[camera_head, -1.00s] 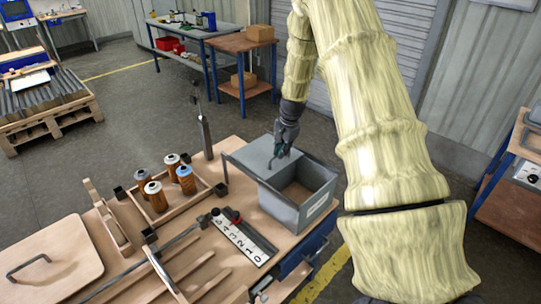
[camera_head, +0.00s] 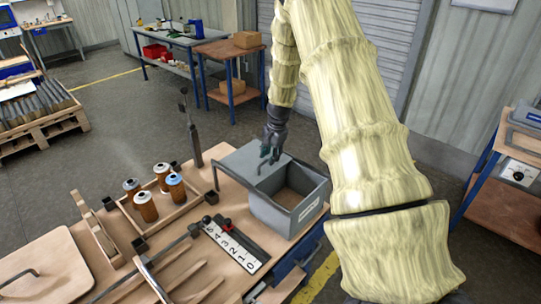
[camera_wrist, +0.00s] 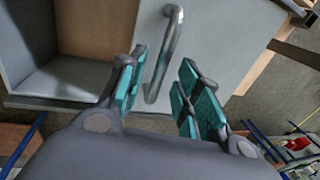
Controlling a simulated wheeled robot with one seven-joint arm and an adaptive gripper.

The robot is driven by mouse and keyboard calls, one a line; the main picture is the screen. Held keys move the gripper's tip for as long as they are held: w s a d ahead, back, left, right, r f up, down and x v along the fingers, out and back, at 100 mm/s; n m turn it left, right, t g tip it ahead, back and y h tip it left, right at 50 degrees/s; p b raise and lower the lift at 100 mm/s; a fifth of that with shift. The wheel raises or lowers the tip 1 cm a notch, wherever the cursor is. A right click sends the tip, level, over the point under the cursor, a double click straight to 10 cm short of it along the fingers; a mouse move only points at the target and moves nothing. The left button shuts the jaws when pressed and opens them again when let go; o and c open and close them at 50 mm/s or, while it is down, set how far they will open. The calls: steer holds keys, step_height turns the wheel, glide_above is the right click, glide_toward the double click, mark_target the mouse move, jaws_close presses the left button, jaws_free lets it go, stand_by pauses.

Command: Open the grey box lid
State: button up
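The grey box (camera_head: 283,220) stands at the right end of the wooden workbench. Its flat grey lid (camera_head: 236,161) covers the back-left part and juts past the box on the left; the front-right part of the opening is uncovered. In the wrist view the lid (camera_wrist: 215,35) carries a metal bar handle (camera_wrist: 164,55). My gripper (camera_head: 266,158) is over the lid at the handle. In the wrist view its teal-padded fingers (camera_wrist: 163,92) are apart, with the handle's near end between them and gaps showing. Contact with the handle cannot be told.
A wooden tray (camera_head: 176,204) with several orange-brown cartridges (camera_head: 146,206) stands left of the box. A numbered strip (camera_head: 232,246) lies in front of it. A thin dark post (camera_head: 193,140) rises behind the lid's left end.

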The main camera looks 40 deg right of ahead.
step_height(320, 180, up, 12)
steer(key=s, duration=0.2)
steer(key=shift+s+f, duration=0.15)
steer(key=shift+f, duration=0.1)
steer(key=shift+d, duration=0.15)
stand_by(0.4)
